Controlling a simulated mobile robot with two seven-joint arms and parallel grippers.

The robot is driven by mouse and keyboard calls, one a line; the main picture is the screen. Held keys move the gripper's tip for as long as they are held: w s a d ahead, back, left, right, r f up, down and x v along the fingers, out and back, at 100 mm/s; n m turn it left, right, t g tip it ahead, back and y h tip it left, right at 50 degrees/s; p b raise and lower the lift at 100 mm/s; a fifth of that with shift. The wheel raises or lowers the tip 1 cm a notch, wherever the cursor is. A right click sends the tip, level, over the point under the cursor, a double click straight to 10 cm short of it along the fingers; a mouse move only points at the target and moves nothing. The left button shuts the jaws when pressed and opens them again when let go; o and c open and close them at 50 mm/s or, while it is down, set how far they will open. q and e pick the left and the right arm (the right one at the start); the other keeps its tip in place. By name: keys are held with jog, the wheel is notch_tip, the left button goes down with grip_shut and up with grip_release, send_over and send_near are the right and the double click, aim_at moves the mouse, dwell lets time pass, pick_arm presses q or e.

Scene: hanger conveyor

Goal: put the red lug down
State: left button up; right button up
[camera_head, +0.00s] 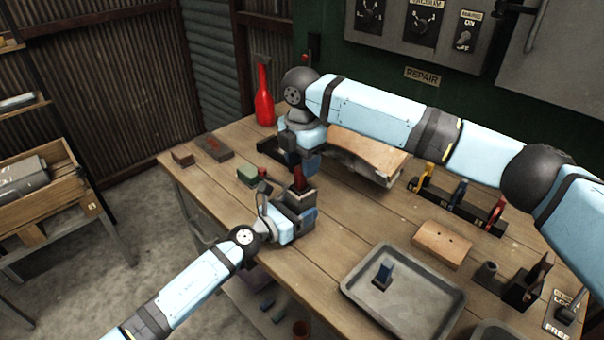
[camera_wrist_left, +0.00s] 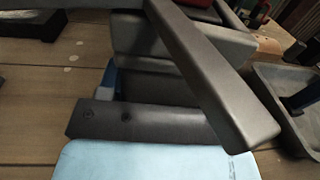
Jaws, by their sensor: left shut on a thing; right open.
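The red lug (camera_head: 299,178) stands upright at my left gripper (camera_head: 297,194), which is shut on it above the left-middle part of the workbench. In the left wrist view a strip of red (camera_wrist_left: 203,9) shows at the top edge, behind the grey fingers (camera_wrist_left: 205,65); the rest of the lug is hidden. Whether its foot touches the bench cannot be told. My right gripper (camera_head: 288,157) is open, just beyond the lug and partly hidden by its own wrist.
A grey tray (camera_head: 362,301) holding a blue lug (camera_head: 385,272) lies to the right. A drilled wooden block (camera_head: 441,244) and a rack with coloured parts (camera_head: 460,195) lie beyond it. A green block (camera_head: 248,174) and red bottle (camera_head: 264,97) are nearby. The front-left bench is clear.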

notch_tip(320, 180, up, 8)
jog(key=shift+f, duration=0.15)
dwell(0.3)
pick_arm(q)
jog(key=o, duration=1.2)
